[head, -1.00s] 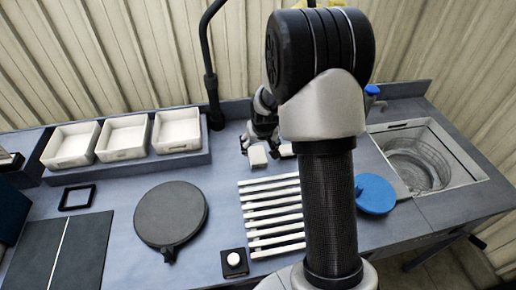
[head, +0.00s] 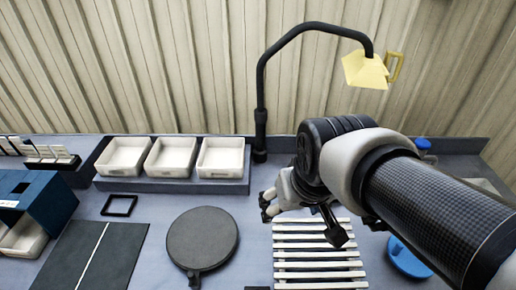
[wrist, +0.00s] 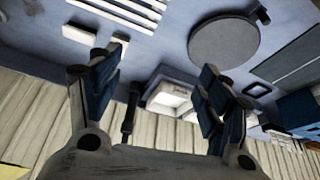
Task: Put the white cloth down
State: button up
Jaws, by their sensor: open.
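A small white folded piece, which looks like the white cloth (wrist: 80,45), lies on the grey-blue worktop beside the white slatted rack in the wrist view. In the head view my arm hides that spot. My gripper (head: 268,205) is above the worktop, behind the rack's left end. In the wrist view its dark fingers (wrist: 160,85) are spread wide with nothing between them. The white piece is apart from the fingers, beyond the left one.
The slatted rack (head: 318,264) lies in front of my gripper. A round dark plate (head: 203,238) is left of it. Several white trays (head: 220,158) stand behind. A black lamp post (head: 261,100) rises at the back. A blue disc (head: 408,258) is at right.

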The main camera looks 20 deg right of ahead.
jog(key=s+a, duration=0.2)
jog(key=s, duration=0.6)
jog(key=shift+s+r+n, duration=0.25)
jog(key=shift+s+n, duration=0.05)
jog(key=shift+n, duration=0.1)
jog(key=shift+f, duration=0.1)
jog(key=shift+f+b, duration=0.55)
jog(key=shift+b, duration=0.1)
jog(key=shift+o, duration=0.5)
jog(key=shift+w, duration=0.1)
